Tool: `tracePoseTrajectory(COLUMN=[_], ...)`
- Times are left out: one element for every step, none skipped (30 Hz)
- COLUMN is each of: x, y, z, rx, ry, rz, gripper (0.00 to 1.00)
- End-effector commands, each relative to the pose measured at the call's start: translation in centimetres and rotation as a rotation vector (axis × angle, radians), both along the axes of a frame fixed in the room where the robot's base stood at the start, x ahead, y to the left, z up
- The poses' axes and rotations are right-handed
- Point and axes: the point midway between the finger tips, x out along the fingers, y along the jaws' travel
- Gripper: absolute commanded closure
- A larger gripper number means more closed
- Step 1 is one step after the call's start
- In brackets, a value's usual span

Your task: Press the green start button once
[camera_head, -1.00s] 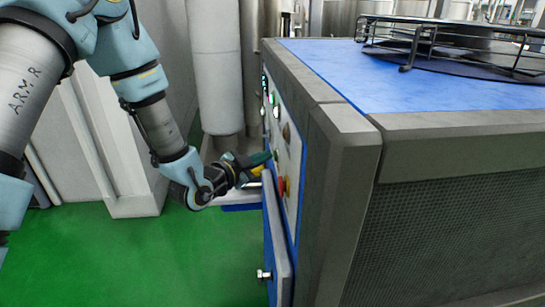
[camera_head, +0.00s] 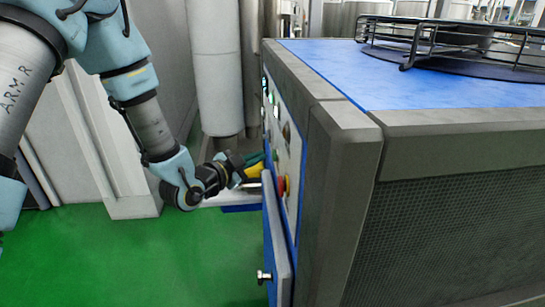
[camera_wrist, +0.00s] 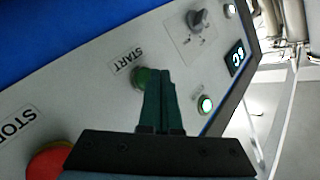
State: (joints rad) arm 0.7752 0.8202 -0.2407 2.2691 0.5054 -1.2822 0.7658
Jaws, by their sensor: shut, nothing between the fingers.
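The green start button (camera_wrist: 143,78) is on the pale control panel in the wrist view, beside the START label (camera_wrist: 125,60). My gripper (camera_wrist: 166,72) is shut and empty, its dark green fingers together. The fingers overlap the right part of the button in this view. Whether they touch it cannot be told. In the head view my gripper (camera_head: 262,158) points right at the panel (camera_head: 294,160) on the machine's left side, close to its face.
An open panel door (camera_head: 281,245) stands below my gripper. Green floor (camera_head: 150,260) at the left is clear.

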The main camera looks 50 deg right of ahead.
Motion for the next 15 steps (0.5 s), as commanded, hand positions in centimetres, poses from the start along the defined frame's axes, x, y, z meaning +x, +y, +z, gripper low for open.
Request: tracePoseTrajectory(x=[0.0, 0.0, 0.1, 0.1, 0.3, 0.5, 0.6, 0.8, 1.1, 1.3, 1.5, 1.7, 1.9, 2.0, 2.3], y=[0.0, 0.0, 0.1, 0.2, 0.3, 0.5, 0.7, 1.0, 1.3, 1.5, 1.7, 2.0, 2.2, 2.4, 2.7], z=[0.0, 0.0, 0.0, 0.0, -0.1, -0.1, -0.1, -0.1, -0.1, -0.1, -0.1, -0.1, -0.1, -0.1, -0.1], rx=[0.0, 0.0, 0.001, 0.001, 0.0, 0.0, 0.0, 0.001, 0.001, 0.001, 0.0, 0.0, 0.0, 0.0, 0.0], ry=[0.0, 0.0, 0.0, 0.0, -0.001, -0.001, -0.001, -0.001, -0.001, -0.001, 0.0, 0.0, 0.0, -0.001, -0.001], rz=[0.0, 0.0, 0.001, 0.001, 0.001, 0.001, 0.001, 0.002, 0.003, 0.003, 0.002, 0.003, 0.002, 0.002, 0.002], gripper=[1.0, 1.0, 1.0, 1.0, 1.0, 1.0, 1.0, 1.0, 1.0, 1.0, 1.0, 1.0, 1.0, 1.0, 1.0])
